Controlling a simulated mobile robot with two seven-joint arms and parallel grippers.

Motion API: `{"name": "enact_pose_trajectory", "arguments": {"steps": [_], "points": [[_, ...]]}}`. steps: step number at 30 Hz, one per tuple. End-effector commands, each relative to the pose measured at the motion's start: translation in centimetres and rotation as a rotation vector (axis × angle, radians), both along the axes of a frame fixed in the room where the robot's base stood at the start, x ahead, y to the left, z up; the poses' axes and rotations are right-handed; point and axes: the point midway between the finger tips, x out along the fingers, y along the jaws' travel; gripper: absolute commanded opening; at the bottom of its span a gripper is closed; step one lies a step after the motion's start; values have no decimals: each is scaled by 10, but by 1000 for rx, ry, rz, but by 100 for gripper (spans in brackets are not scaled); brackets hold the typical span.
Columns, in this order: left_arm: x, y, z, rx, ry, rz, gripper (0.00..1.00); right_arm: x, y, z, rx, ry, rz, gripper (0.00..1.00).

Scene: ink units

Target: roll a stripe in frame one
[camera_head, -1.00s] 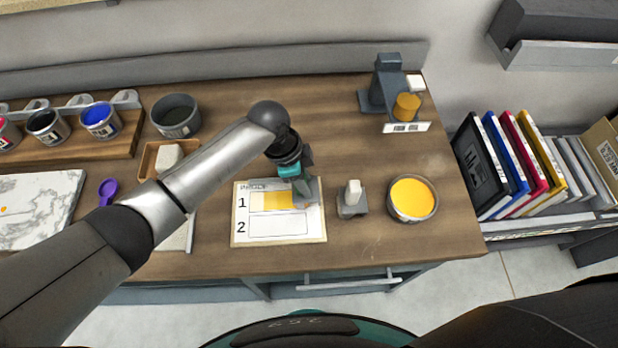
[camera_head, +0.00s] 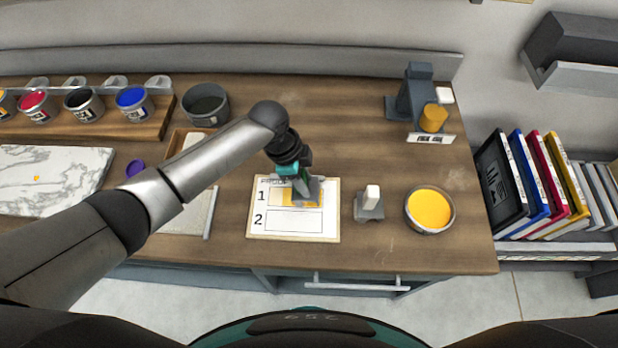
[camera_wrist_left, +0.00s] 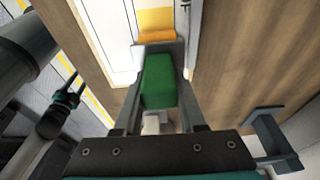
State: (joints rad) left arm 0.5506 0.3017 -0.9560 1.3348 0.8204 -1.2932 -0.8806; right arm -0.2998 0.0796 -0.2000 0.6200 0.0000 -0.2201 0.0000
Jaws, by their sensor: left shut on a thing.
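The white sheet (camera_head: 255,231) lies on the bench with frames marked 1 and 2. A yellow-orange stripe (camera_head: 287,199) shows in frame one, partly hidden by my left gripper and the tool. Frame two (camera_head: 294,219) looks white. My left gripper (camera_head: 303,181) is shut on the green handle of a roller and holds it over frame one. In the left wrist view the green handle (camera_wrist_left: 160,82) sits between the fingers, with the yellow-orange roller (camera_wrist_left: 158,36) beyond it at the stripe (camera_wrist_left: 156,18). I cannot tell whether the roller touches the paper. My right gripper is not in view.
A grey block with a white top (camera_head: 370,204) and an open yellow ink tin (camera_head: 430,209) stand right of the sheet. A grey stand (camera_head: 411,94) with an orange cylinder (camera_head: 433,118) is at the back right. A marble slab (camera_head: 52,166) and ink tins (camera_head: 133,102) are left.

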Motion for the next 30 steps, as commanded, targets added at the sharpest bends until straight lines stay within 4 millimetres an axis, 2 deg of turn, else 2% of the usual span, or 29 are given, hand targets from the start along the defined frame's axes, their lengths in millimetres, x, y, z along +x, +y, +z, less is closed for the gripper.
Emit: {"name": "enact_pose_trajectory", "arguments": {"steps": [10, 19, 30], "points": [[-2, 27, -3, 11, 6, 2, 0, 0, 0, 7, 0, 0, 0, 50], [-2, 35, -3, 10, 8, 1, 0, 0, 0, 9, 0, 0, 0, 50], [-2, 58, 0, 8, 9, 1, 0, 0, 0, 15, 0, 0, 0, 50]]}}
